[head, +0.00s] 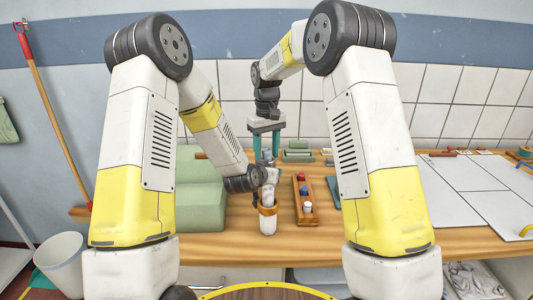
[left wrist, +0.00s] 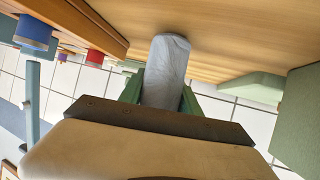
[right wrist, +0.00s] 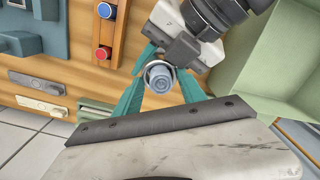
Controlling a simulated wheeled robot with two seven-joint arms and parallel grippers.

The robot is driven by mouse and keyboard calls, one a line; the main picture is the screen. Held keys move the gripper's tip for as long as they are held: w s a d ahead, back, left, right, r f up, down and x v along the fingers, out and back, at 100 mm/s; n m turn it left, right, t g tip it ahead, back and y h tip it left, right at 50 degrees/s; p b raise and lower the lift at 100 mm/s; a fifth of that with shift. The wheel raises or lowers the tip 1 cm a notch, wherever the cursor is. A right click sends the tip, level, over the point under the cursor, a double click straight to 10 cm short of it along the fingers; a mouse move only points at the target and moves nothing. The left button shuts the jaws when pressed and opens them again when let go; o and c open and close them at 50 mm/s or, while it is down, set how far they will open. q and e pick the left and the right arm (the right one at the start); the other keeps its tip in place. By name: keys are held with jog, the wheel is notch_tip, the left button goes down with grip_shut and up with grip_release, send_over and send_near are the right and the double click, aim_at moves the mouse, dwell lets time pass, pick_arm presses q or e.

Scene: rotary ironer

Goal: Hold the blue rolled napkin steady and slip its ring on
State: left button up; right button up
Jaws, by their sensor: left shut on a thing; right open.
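The blue rolled napkin (left wrist: 168,62) shows pale blue-grey and upright in the left wrist view, gripped between the green fingers of my left gripper (left wrist: 160,97). Its lower end is clear of fingers; its upper part is hidden there. In the right wrist view I look down on its blue round end (right wrist: 160,79). A pale grey collar (right wrist: 149,70) surrounds that end and looks like the ring; how far down it sits I cannot tell. My right gripper (head: 266,150) points down from above, open, its teal fingers on either side of the napkin's top.
A white board (head: 455,205) lies at the right. My left arm crosses close below my right gripper.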

pick_arm(q)
jog(key=shift+w+a+f, duration=0.1)
jog(key=shift+a+f, duration=0.1)
jog(key=shift+a, duration=0.05)
pick_arm(e)
jog(key=shift+s+a+r, duration=0.15)
jog(key=shift+r, duration=0.5)
jog(key=shift+s+a+r, duration=0.1)
jog(key=shift+s+r, duration=0.05)
jog(key=shift+r, duration=0.45)
jog(key=shift+c, duration=0.2)
jog(key=o, duration=0.4)
jog(key=shift+w+r, duration=0.1)
jog(key=shift+r, duration=0.25)
jog(key=shift+c, duration=0.2)
pick_arm(q)
jog(key=shift+d, duration=0.15)
pick_arm(e)
jog(key=shift+w+d+r, duration=0.1)
jog(key=shift+d+r, duration=0.05)
jog(key=shift+r, duration=3.65)
pick_arm(q)
jog(key=o, duration=1)
